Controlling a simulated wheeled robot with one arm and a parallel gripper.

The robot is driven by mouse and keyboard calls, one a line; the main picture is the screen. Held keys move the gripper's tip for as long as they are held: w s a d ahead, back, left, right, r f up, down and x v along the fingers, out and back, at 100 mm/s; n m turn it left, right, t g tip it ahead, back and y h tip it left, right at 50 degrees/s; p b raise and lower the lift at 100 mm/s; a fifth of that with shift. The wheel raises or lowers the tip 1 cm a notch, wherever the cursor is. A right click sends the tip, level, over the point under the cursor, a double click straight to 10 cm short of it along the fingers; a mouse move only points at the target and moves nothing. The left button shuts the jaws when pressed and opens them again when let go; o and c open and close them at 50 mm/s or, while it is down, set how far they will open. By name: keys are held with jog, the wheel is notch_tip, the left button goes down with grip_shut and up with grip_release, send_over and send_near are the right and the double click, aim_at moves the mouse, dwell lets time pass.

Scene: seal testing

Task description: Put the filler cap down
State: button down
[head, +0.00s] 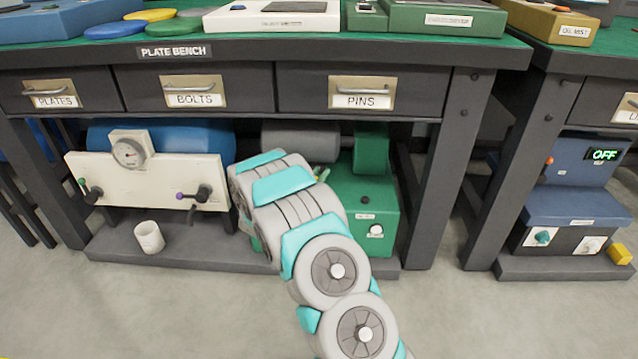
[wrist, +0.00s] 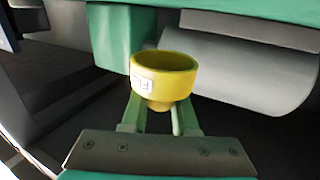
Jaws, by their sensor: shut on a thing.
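The filler cap (wrist: 165,82) is a yellow, cup-shaped piece with a small white label on its left side. In the wrist view it sits between the fingers of my gripper (wrist: 158,116), which is shut on it. A grey cylinder and a green block show behind the cap there. In the head view my arm reaches under the plate bench (head: 260,55), in front of a green machine (head: 365,215). My own arm hides most of my gripper there, and I cannot make out the cap in that view.
A white cup (head: 149,237) stands on the low shelf (head: 190,245) at the left. A cream panel with a gauge (head: 128,152) and knobs is in front of a blue tank (head: 190,138). Bench legs (head: 445,180) bound the space. A blue unit (head: 575,210) stands at the right.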

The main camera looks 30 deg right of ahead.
jog(key=shift+w+d, duration=0.1)
jog(key=shift+w, duration=0.1)
jog(key=shift+w+f, duration=0.15)
jog(key=shift+f, duration=0.2)
jog(key=shift+f+b, duration=0.35)
jog(key=shift+f, duration=1.1)
jog(key=shift+f, duration=0.15)
jog(key=c, duration=0.7)
grip_release()
